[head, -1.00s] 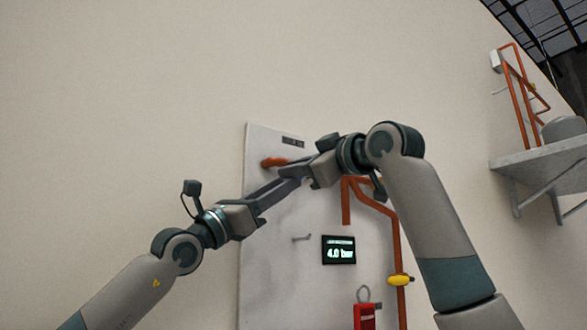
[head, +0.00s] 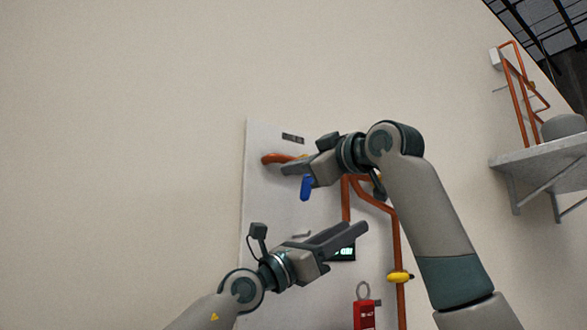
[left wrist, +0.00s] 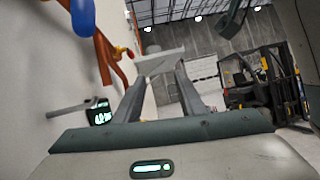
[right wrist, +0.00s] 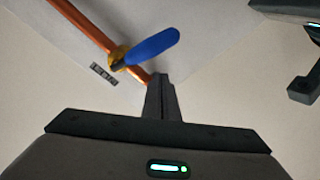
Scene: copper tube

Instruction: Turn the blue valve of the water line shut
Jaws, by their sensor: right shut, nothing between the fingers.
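The blue valve handle (head: 306,188) hangs downward in the head view, just below my right gripper. In the right wrist view the blue handle (right wrist: 150,47) lies roughly crosswise to the copper pipe (right wrist: 85,25), joined at a yellow valve body (right wrist: 118,57). My right gripper (head: 285,168) is shut and empty; its fingertips (right wrist: 161,78) show below the handle, apart from it in that view. My left gripper (head: 364,232) is open and empty, in front of the panel below the handle. In the left wrist view the handle (left wrist: 83,17) is at top left, outside the fingers.
A grey panel (head: 262,270) carries copper pipes (head: 396,240), a small grey peg, a yellow fitting (head: 399,277) and a red tag (head: 364,315). My left gripper partly covers the pressure display (head: 346,252). A shelf (head: 545,158) stands right; a forklift (left wrist: 262,85) is in the room.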

